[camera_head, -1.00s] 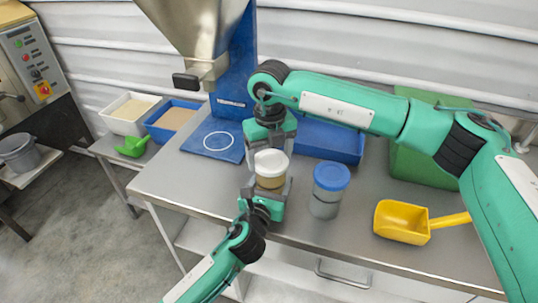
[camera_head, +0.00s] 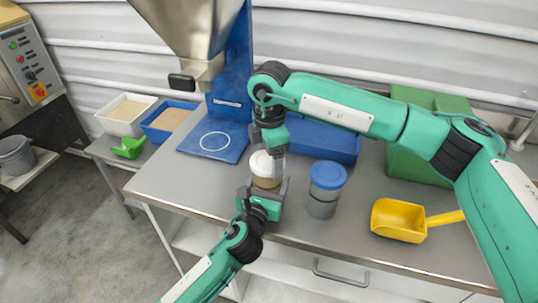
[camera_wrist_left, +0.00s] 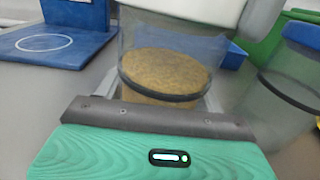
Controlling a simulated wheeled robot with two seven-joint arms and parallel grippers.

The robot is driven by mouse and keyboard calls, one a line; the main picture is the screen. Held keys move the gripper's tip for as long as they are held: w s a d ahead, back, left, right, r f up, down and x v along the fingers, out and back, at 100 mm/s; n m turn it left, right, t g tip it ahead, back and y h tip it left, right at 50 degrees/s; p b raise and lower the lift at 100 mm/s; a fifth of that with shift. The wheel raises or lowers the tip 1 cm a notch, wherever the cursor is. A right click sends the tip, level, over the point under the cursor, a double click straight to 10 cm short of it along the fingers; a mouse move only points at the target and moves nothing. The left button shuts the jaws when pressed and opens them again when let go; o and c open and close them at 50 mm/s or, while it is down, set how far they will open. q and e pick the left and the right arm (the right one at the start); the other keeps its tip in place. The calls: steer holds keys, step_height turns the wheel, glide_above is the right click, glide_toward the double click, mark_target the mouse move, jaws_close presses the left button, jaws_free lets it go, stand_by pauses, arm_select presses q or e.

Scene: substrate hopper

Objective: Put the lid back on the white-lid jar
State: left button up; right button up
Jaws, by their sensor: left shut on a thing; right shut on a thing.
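The white-lid jar (camera_head: 264,182) stands upright on the metal table, clear with tan contents. Its clear wall and grainy filling also show close up in the left wrist view (camera_wrist_left: 165,75). The white lid (camera_head: 261,162) is at the jar's mouth; in the left wrist view the lid (camera_wrist_left: 190,12) fills the top edge. Whether it is fully seated I cannot tell. My left gripper (camera_head: 265,188) is shut around the jar body from the front. My right gripper (camera_head: 269,152) points down from above and is shut on the lid, partly covering it.
A blue-lid jar (camera_head: 325,188) stands just right. A yellow scoop (camera_head: 400,219) lies farther right. The blue hopper base plate (camera_head: 214,140) is behind left, a blue tray (camera_head: 325,140) behind and a green box (camera_head: 415,165) back right. The table's front left is clear.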

arm_select(q)
steer(key=shift+f, duration=0.1)
arm_select(e)
steer(key=m, duration=0.5)
steer(key=shift+s+r+m, duration=0.1)
steer(key=shift+m, duration=0.2)
steer(key=o, duration=1)
steer(key=shift+c, duration=0.2)
steer(key=shift+r, duration=2.2)
steer(key=shift+c, duration=0.4)
